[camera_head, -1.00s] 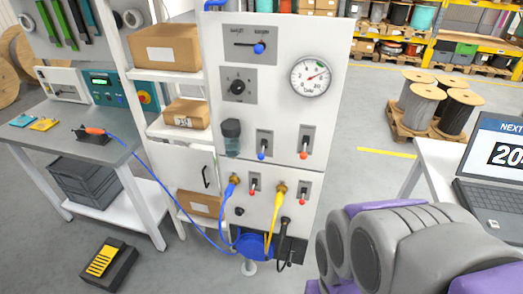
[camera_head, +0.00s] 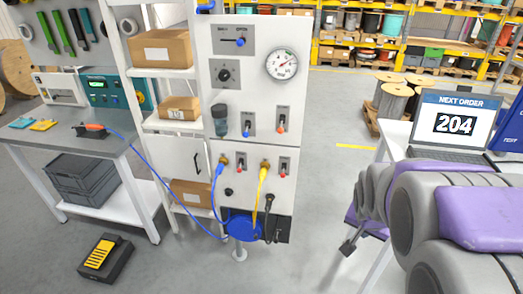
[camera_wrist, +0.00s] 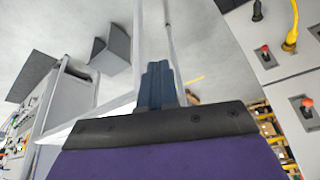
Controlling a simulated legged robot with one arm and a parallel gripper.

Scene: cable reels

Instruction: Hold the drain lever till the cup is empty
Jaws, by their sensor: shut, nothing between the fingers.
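The white panel (camera_head: 255,75) stands in the middle of the head view. A dark cup (camera_head: 220,121) is mounted on its left; its fill level cannot be told. A blue-tipped lever (camera_head: 247,126) and a red-tipped lever (camera_head: 282,122) sit right of the cup. Two more red-tipped levers, left (camera_head: 240,166) and right (camera_head: 284,168), sit lower. No readable label shows which is the drain lever. My gripper (camera_head: 347,249) is low, right of the panel and apart from it. Its fingers (camera_wrist: 158,82) are together and empty in the wrist view, which also shows red-tipped levers (camera_wrist: 307,103).
A blue cable and a yellow cable (camera_head: 264,188) hang from the panel over a blue reel (camera_head: 241,225). A white table with a laptop (camera_head: 456,125) stands right, near my arm. A workbench (camera_head: 75,128) is left. Open floor lies before the panel.

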